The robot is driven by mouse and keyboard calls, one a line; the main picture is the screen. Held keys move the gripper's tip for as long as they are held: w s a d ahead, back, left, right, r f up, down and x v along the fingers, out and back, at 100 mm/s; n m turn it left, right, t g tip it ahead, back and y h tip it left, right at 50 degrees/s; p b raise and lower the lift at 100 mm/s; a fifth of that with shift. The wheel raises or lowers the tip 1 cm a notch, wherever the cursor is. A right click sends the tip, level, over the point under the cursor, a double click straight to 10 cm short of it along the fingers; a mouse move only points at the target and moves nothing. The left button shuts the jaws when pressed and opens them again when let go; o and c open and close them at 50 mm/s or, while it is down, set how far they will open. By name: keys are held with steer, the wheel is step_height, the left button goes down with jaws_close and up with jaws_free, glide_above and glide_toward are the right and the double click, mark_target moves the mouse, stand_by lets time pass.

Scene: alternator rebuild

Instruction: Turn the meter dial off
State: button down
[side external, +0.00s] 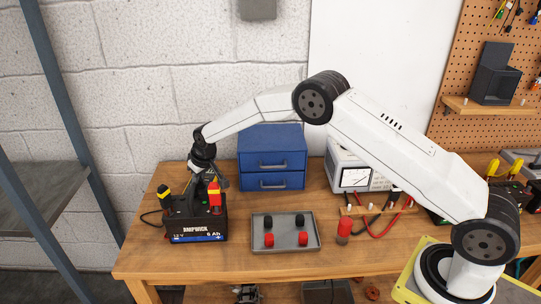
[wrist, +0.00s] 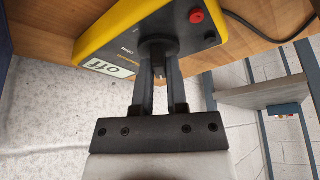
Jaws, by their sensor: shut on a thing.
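The meter (wrist: 112,28) is a yellow-edged, dark-faced box in the wrist view, tilted and partly cut off by the top edge. Its pale display (wrist: 106,67) appears to read "off", seen upside down. The dark round dial (wrist: 157,42) sits on its face between my fingertips. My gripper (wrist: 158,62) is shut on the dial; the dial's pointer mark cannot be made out. In the side view my gripper (side external: 212,181) reaches down behind the battery at the left of the bench, where the meter is mostly hidden.
A black battery (side external: 197,222) stands close in front of my gripper. A blue drawer unit (side external: 272,150) is to its right. A grey tray (side external: 286,246) with red and black caps, a red cylinder (side external: 344,229) and a white gauge box (side external: 352,175) stand farther right. The wooden bench's front strip is clear.

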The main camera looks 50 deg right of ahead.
steer(key=shift+d+n+g+y, duration=0.15)
steer(key=shift+n+y, duration=0.4)
steer(key=shift+n, duration=0.85)
steer(key=shift+a+n+g+y, duration=0.15)
steer(key=shift+n+y, duration=0.4)
steer(key=shift+n, duration=0.85)
steer(key=shift+d, duration=0.1)
steer(key=c, duration=0.6)
jaws_free()
steer(key=shift+c, duration=0.2)
steer(key=shift+r, duration=0.2)
steer(key=v, duration=0.7)
steer(key=shift+r, duration=0.25)
steer(key=shift+s+d, duration=0.1)
